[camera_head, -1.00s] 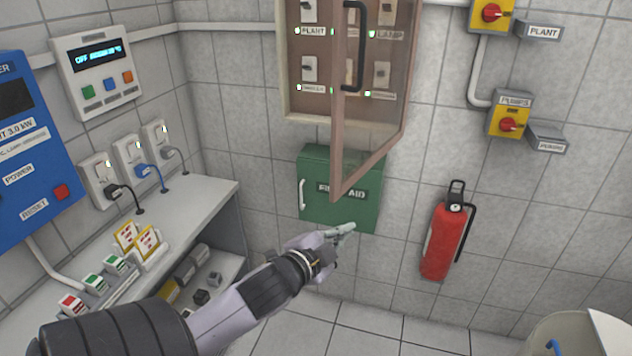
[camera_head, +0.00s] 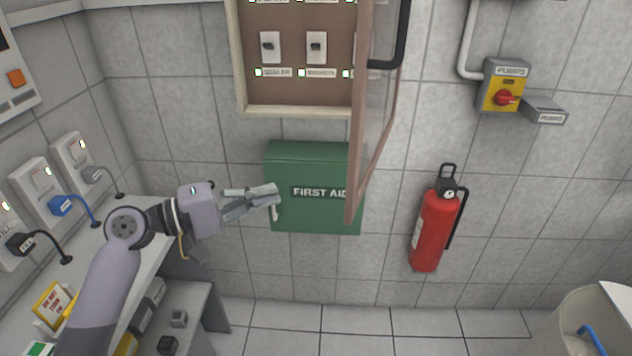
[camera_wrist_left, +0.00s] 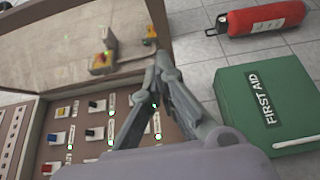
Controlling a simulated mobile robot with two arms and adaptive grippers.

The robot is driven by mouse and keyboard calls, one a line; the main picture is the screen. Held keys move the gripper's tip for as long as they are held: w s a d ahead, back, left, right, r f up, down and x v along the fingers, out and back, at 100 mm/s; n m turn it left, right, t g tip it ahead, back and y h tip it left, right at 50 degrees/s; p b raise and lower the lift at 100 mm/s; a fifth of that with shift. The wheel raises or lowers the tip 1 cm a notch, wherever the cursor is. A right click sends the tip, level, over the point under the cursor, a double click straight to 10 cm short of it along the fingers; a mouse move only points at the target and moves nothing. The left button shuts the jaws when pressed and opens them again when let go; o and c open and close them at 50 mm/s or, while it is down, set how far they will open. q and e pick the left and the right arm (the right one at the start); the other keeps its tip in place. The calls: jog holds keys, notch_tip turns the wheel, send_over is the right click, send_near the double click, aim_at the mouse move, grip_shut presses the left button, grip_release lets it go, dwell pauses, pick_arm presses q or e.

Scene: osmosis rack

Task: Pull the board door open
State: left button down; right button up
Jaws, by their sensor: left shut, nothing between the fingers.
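The wall board (camera_head: 285,78) has a brown panel with switches and a pale frame. Its glazed brown-framed door (camera_head: 361,130) stands open, swung out from the wall towards me, with a black handle (camera_head: 401,40) on its outer side. My left gripper (camera_head: 277,192) is shut and empty in front of the green first aid box, below the board and left of the door's lower edge, apart from the door handle. In the left wrist view the fingers (camera_wrist_left: 160,68) show in front of the switch panel (camera_wrist_left: 85,125) and the open door (camera_wrist_left: 155,22). My right gripper is out of view.
The first aid box (camera_head: 312,215) hangs under the board. A red fire extinguisher (camera_head: 428,232) and a yellow pump switch (camera_head: 505,88) are on the wall to the right. A bench (camera_head: 148,222) with plugs and sockets runs along the left. The floor ahead is clear.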

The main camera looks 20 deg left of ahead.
pick_arm(q)
jog(key=s+d+p+x, duration=0.2)
jog(key=p+x, duration=0.3)
jog(key=x, duration=0.7)
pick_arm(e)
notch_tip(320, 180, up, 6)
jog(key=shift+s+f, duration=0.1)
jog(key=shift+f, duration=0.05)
pick_arm(q)
jog(key=shift+w+d, duration=0.15)
